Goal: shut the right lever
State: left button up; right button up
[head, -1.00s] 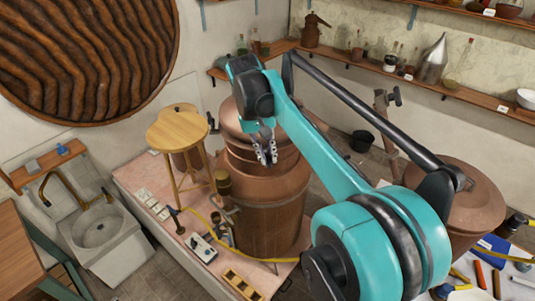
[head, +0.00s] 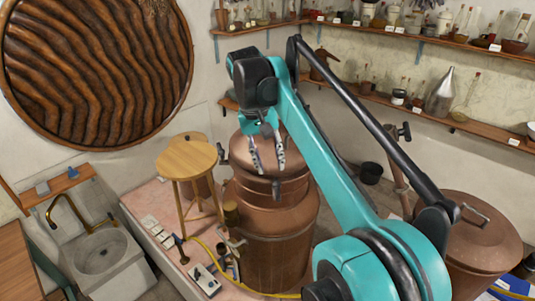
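The copper still (head: 275,255) stands on the pinkish platform, with its narrower domed upper part (head: 262,190) on top. A small dark upright handle (head: 276,188) shows on the front of the upper part. Another dark handle (head: 222,152) sticks out at its left edge. I cannot tell for certain which one is the right lever; my arm covers the upper part's right side. My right gripper (head: 268,168) points down in front of the dome, fingers apart and empty, its tips just above the front handle. Contact cannot be told. My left gripper is not in view.
A wooden stool (head: 187,158) stands close left of the still. A second copper vessel (head: 468,240) is at the right. A leaning pipe with a dark handle (head: 404,132) stands behind my arm. Shelves (head: 480,128) with bottles line the back wall. A sink (head: 98,252) is at the left.

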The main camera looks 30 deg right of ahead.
jog(key=shift+w+a+r, duration=0.1)
jog(key=shift+r, duration=0.6)
jog(key=shift+w+a+r, duration=0.1)
jog(key=shift+r, duration=0.55)
jog(key=shift+a+f, duration=0.1)
jog(key=s+a+f+n+t+y, duration=0.1)
jog(key=s+a+f+n+t, duration=0.15)
jog(key=s+a+f, duration=0.4)
jog(key=s+a+f+n+t, duration=0.1)
jog(key=a+f+t, duration=0.2)
jog(key=f, duration=0.6)
jog(key=s+a+f+n+t+y, duration=0.1)
jog(key=s+a+f+n+t, duration=0.2)
jog(key=f, duration=0.4)
notch_tip(320, 180, down, 37)
jog(key=s+a+b, duration=0.1)
jog(key=b, duration=3.5)
jog(key=shift+s+a, duration=0.15)
jog(key=shift+s, duration=0.05)
jog(key=shift+m, duration=0.25)
